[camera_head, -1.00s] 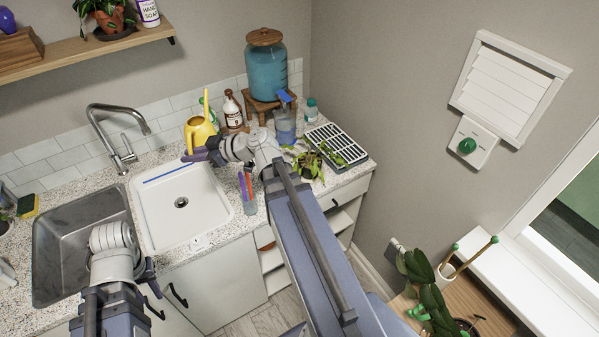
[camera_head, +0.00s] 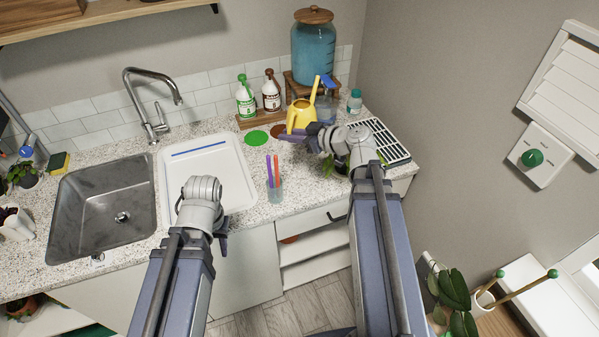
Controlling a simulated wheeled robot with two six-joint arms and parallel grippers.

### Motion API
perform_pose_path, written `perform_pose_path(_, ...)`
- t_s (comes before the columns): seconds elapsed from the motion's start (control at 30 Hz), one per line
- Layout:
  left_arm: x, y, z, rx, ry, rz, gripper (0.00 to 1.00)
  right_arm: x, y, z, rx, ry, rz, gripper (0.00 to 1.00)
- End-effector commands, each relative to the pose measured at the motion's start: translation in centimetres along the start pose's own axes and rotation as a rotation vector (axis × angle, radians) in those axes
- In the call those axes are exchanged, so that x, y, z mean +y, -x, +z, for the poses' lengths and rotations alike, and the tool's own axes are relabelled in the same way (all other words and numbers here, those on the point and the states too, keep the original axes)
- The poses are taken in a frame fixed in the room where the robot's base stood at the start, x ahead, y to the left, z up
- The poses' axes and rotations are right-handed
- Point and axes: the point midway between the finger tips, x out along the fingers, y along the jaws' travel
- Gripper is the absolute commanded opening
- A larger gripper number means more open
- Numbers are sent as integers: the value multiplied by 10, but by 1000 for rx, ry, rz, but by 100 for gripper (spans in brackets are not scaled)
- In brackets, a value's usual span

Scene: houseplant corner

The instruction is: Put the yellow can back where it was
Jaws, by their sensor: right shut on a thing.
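The yellow can (camera_head: 300,114) is upright over the counter, right of the white basin, with its spout rising to the upper right. My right gripper (camera_head: 296,134) is shut on it, low on its near side. I cannot tell whether the can's base touches the counter. A green disc (camera_head: 257,138) lies flat on the counter left of the can. A reddish-brown disc (camera_head: 282,131) is beside it, partly hidden by the can and gripper. My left gripper (camera_head: 223,238) hangs in front of the counter edge, away from the can; its jaws are mostly hidden.
Two pump bottles, green-labelled (camera_head: 246,98) and brown (camera_head: 271,93), stand on a wooden tray (camera_head: 257,121) behind the discs. A blue dispenser (camera_head: 318,52) and spray bottle (camera_head: 327,106) stand behind the can. A cup of pens (camera_head: 274,190) is near the front edge, a rack (camera_head: 392,147) right.

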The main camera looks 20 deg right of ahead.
Motion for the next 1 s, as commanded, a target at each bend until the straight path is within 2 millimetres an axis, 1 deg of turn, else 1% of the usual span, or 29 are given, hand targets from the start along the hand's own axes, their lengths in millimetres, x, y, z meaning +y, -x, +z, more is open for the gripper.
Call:
perform_pose_path(0.03,2,-16,-1,0,0,0,37,-1,-6,15,1,0,0,0)
perform_pose_path(0.13,3,-35,-2,0,-1,0,37,-3,-13,33,1,0,0,0)
perform_pose_path(0.3,7,-78,-5,0,-3,-1,37,-6,-28,73,1,0,1,0)
perform_pose_path(0.4,9,-97,-6,0,-3,-1,37,-7,-35,91,1,0,1,0)
perform_pose_path(0.53,11,-113,-7,0,-4,-1,37,-8,-41,106,1,0,1,0)
perform_pose_path(0.63,11,-119,-7,0,-4,-1,37,-9,-43,111,1,0,1,0)
perform_pose_path(0.73,11,-118,-7,0,-4,-1,37,-6,-47,110,1,0,1,0)
perform_pose_path(0.83,10,-111,-7,0,-4,-1,37,4,-59,97,0,-1,5,0)
perform_pose_path(0.93,10,-102,-6,0,-4,-1,37,16,-76,82,0,-1,10,0)
perform_pose_path(1.0,9,-100,-6,0,-4,-1,37,19,-83,77,0,-2,13,0)
